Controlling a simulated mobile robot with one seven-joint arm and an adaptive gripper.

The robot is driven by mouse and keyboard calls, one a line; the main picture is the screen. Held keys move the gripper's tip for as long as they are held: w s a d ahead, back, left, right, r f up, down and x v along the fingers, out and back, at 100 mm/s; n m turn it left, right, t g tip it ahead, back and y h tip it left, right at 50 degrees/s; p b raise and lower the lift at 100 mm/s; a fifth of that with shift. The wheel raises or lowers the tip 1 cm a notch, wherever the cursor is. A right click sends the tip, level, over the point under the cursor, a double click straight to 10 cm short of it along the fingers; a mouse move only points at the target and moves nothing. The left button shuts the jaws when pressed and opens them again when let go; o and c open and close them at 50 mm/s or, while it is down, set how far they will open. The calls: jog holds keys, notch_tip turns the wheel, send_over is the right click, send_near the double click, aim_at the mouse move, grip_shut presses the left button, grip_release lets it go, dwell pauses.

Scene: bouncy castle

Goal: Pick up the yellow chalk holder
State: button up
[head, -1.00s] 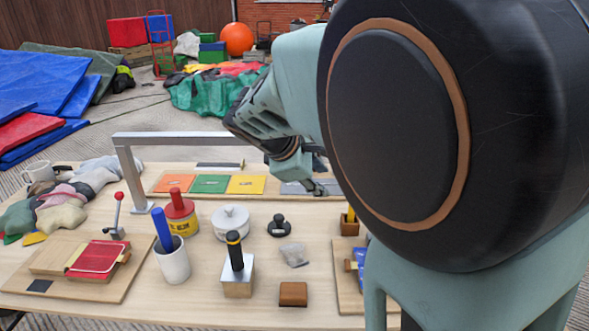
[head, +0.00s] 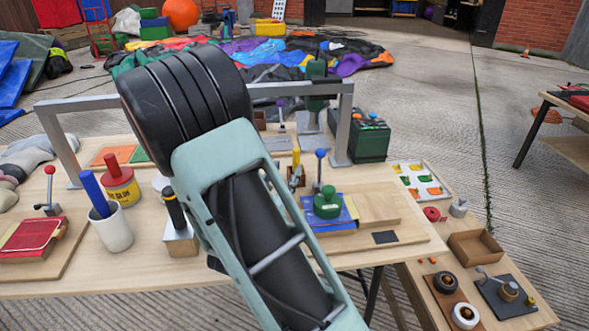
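A yellow upright stick, which looks like the yellow chalk holder (head: 296,156), stands in a small brown block (head: 296,178) right of the middle of the table. It is just left of a blue-knobbed lever and right of my arm. My arm crosses the middle of the head view and covers part of the table. My gripper is hidden or out of view, so its distance from the holder does not show. Nothing is seen touching the holder.
A grey metal frame (head: 345,120) spans the back of the table. A white cup (head: 113,229) with a blue stick, a red-and-yellow glue pot (head: 121,187) and a black-handled stamp (head: 181,238) stand at left. A green pot (head: 327,203) sits on a blue pad close right.

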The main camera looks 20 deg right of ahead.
aim_at(295, 161)
jog(key=shift+w+d+f, duration=0.15)
jog(key=shift+w+d, duration=0.1)
jog(key=x, duration=0.1)
jog(key=b+x, duration=0.1)
jog(key=x, duration=0.3)
jog(key=shift+d+f+b, duration=0.25)
jog(key=shift+d+b, duration=0.1)
jog(key=shift+d, duration=0.05)
jog(key=shift+w+d, duration=0.35)
jog(key=shift+w, duration=0.05)
jog(key=shift+r, duration=0.1)
jog(key=shift+c, duration=0.7)
grip_shut()
jog(key=shift+r, duration=0.1)
